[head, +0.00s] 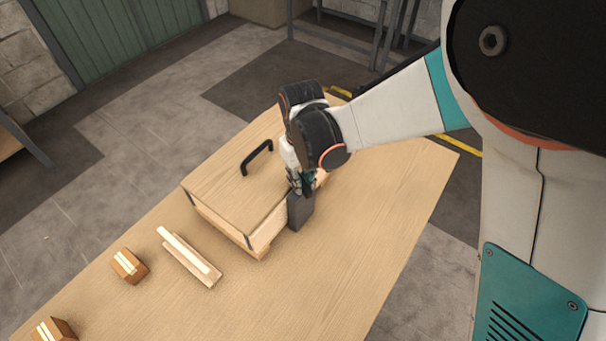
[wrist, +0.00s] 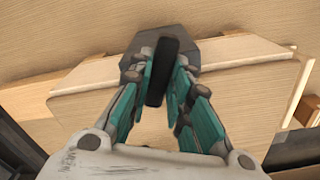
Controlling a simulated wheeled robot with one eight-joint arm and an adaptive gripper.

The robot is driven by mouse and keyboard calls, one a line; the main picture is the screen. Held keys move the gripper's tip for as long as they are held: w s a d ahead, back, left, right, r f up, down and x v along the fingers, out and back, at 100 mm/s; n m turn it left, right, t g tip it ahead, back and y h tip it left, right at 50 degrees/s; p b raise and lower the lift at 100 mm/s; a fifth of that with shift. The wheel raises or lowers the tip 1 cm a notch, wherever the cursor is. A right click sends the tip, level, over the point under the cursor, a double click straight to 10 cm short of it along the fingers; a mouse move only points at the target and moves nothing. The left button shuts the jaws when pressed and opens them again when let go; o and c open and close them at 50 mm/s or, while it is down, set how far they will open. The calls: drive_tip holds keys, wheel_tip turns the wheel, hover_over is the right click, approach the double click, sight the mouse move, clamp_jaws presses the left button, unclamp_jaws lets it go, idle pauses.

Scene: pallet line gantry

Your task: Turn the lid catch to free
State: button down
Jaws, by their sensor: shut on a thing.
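The wooden box (head: 222,220) stands on the table with its flat wooden lid (head: 225,185) down on it. The lid has a black bar handle (head: 257,156). A dark grey post (head: 300,212) stands against the box's right side. In the wrist view, the catch (wrist: 161,70) is a narrow black bar over a grey many-sided base (wrist: 205,52). My gripper (head: 303,183) is at the top of the post, and its teal fingers (wrist: 158,82) are shut on the black bar, one on each side. In the head view my gripper hides the catch.
A wooden holder with a pale strip (head: 190,257) lies left of the box. Two small wooden blocks with pale strips (head: 129,266) (head: 55,331) sit farther toward the near left. The table (head: 350,220) is clear to the right of the box.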

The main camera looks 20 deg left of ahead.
drive_tip(key=m, duration=1.3)
idle(0.5)
drive_tip(key=c, duration=1.5)
unclamp_jaws()
wheel_tip(320, 180, up, 12)
drive_tip(key=shift+s+r, duration=0.1)
drive_tip(key=shift+s, duration=0.05)
